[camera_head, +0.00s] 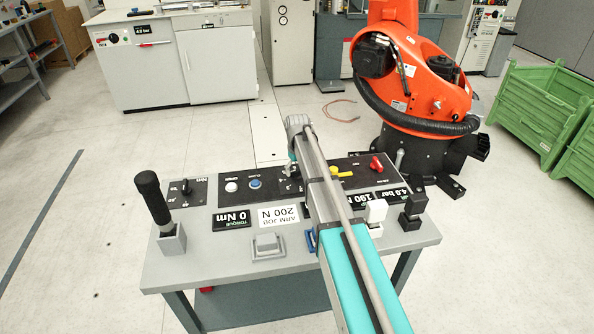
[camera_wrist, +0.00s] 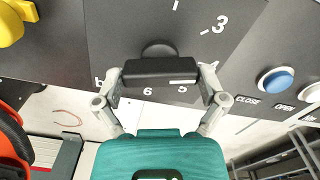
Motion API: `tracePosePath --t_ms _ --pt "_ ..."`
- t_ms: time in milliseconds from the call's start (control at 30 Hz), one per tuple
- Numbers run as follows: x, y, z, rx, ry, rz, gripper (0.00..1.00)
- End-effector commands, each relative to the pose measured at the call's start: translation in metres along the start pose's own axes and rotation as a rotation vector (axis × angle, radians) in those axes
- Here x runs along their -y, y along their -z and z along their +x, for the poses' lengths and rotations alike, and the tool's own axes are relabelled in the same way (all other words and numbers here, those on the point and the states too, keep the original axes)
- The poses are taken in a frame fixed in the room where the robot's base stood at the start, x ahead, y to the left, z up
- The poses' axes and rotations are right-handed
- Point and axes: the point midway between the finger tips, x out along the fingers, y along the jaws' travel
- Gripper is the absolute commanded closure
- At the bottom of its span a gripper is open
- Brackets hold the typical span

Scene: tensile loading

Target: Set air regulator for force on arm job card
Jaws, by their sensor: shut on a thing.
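The air regulator knob (camera_wrist: 160,71) is black with a white mark towards its right end. It sits on a dark dial plate (camera_wrist: 110,45) with the numbers 3, 5 and 6 showing; the mark is near the 5. My gripper (camera_wrist: 162,86) is shut on the knob, one finger at each end. In the head view my gripper (camera_head: 291,168) is over the panel, and my arm hides the knob. The job card (camera_head: 279,216) reads "ARM JOB 200 N", upside down. A force display (camera_head: 360,201) reads 190 N, and a pressure display (camera_head: 394,193) reads 4.0 bar.
A yellow lever (camera_head: 343,174) and a red valve handle (camera_head: 376,163) are right of my arm. White (camera_head: 231,187) and blue (camera_head: 255,183) buttons are left. A black-handled tool (camera_head: 152,198) stands at the bench's left. An orange robot (camera_head: 420,75) is behind.

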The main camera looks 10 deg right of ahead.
Motion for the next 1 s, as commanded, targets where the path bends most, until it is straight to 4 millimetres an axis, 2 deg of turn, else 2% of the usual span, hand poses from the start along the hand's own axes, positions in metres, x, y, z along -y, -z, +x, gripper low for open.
tracePosePath --t_ms 333,367,400,800,1000 --pt "0.0 0.0 0.0 0.0 0.0 0.029 0.56" --pt "0.0 0.0 0.0 0.0 0.0 0.029 0.07" --pt "0.0 0.0 0.0 0.0 0.0 0.029 0.0" --pt "0.0 -0.001 0.0 0.0 0.0 0.029 0.0" --pt "0.005 -0.015 -0.007 0.0 0.0 0.041 0.0"
